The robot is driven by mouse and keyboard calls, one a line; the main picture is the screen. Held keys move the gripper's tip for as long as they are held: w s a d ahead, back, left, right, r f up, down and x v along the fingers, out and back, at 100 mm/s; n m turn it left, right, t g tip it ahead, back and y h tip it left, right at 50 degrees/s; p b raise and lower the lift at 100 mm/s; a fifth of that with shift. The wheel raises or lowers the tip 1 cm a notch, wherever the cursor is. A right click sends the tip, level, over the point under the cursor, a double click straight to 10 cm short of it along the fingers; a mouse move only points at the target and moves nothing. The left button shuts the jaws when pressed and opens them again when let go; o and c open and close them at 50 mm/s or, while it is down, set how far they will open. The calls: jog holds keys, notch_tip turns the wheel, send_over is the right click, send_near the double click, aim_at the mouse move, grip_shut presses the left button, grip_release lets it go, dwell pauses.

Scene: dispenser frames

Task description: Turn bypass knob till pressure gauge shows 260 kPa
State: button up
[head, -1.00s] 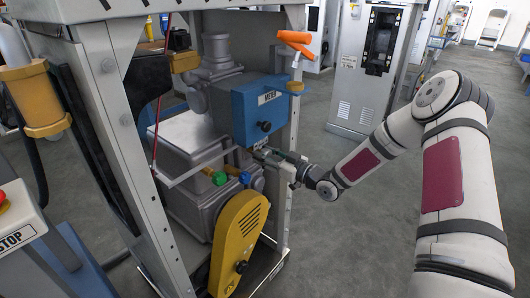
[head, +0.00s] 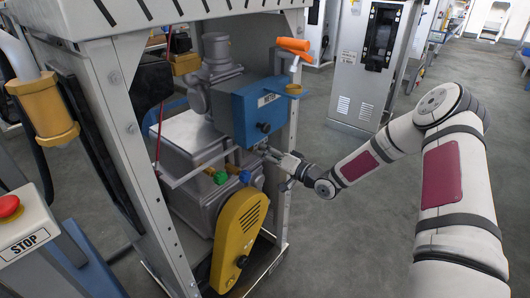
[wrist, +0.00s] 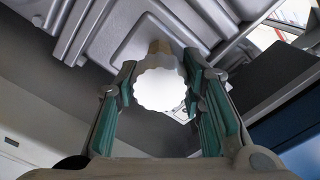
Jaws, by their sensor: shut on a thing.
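In the wrist view a white, scalloped round knob (wrist: 158,88) on a brass-coloured stem sits between the two green-padded fingers of my gripper (wrist: 158,76). The gripper is shut on it. In the head view my gripper (head: 272,154) is at the machine, just below the blue box (head: 262,108), and it hides the knob there. No label on the knob shows. A brass-rimmed round fitting (head: 293,89) at the blue box's right may be the pressure gauge. I cannot read a dial or pressure value in either view.
A green knob (head: 221,177) and a blue one (head: 245,177) sit left of my gripper. A yellow guard (head: 238,240) is below, and an orange-handled lever (head: 293,46) above. The grey frame post (head: 127,130) stands left. Open floor lies right.

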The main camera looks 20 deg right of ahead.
jog(key=shift+f+m, duration=0.1)
jog(key=shift+m, duration=1)
jog(key=o, duration=1.2)
jog(key=shift+c, duration=0.2)
jog(key=shift+s, duration=0.1)
jog(key=v, duration=1.2)
